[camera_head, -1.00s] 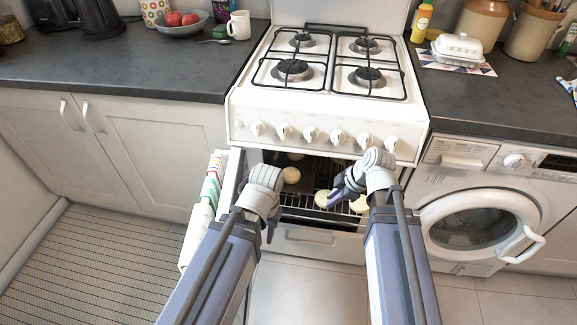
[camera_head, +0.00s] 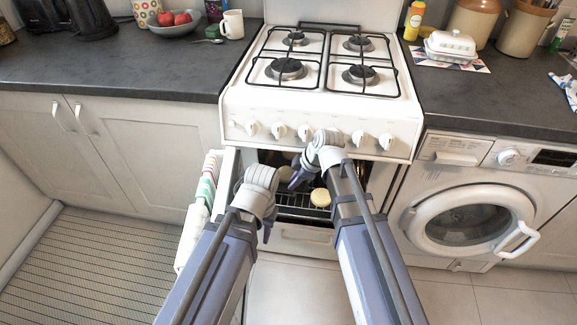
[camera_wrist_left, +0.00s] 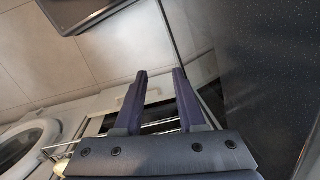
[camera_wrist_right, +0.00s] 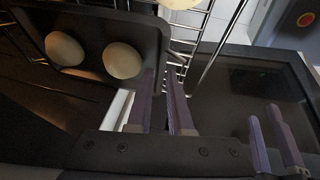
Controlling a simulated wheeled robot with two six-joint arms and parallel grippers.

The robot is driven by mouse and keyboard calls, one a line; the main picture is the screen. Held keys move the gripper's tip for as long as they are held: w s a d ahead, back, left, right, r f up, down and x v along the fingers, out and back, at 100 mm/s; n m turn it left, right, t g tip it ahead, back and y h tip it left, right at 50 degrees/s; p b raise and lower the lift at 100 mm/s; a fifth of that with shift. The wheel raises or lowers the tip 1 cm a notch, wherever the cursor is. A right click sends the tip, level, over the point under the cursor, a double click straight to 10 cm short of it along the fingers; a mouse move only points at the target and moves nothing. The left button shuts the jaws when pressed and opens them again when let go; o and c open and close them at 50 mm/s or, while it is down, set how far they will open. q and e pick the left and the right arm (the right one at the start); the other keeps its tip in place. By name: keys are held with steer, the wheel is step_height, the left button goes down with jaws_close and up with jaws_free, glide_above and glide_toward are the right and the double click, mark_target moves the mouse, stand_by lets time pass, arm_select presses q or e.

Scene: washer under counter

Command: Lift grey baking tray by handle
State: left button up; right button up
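The dark grey baking tray (camera_wrist_right: 92,14) lies in the open oven, with two round pale buns (camera_wrist_right: 123,60) in it, as the right wrist view shows. In the head view it is mostly hidden behind my right arm. My right gripper (camera_wrist_right: 162,72) has its fingers parted, with the tips close to the tray's near right corner. I cannot tell whether they touch it, and I cannot make out the handle. My left gripper (camera_wrist_left: 159,72) is open and empty, low in front of the oven; its fingers also show in the right wrist view (camera_wrist_right: 262,112).
A wire rack (camera_head: 290,212) with a round pale bun (camera_head: 320,197) is in the oven. A striped towel (camera_head: 203,195) hangs at the left. The washing machine (camera_head: 465,215) stands at the right. The floor in front is clear.

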steer(key=b+x, duration=0.4)
steer(key=x, duration=0.1)
steer(key=shift+d, duration=0.1)
steer(key=shift+r, duration=0.15)
jaws_close()
stand_by(1.2)
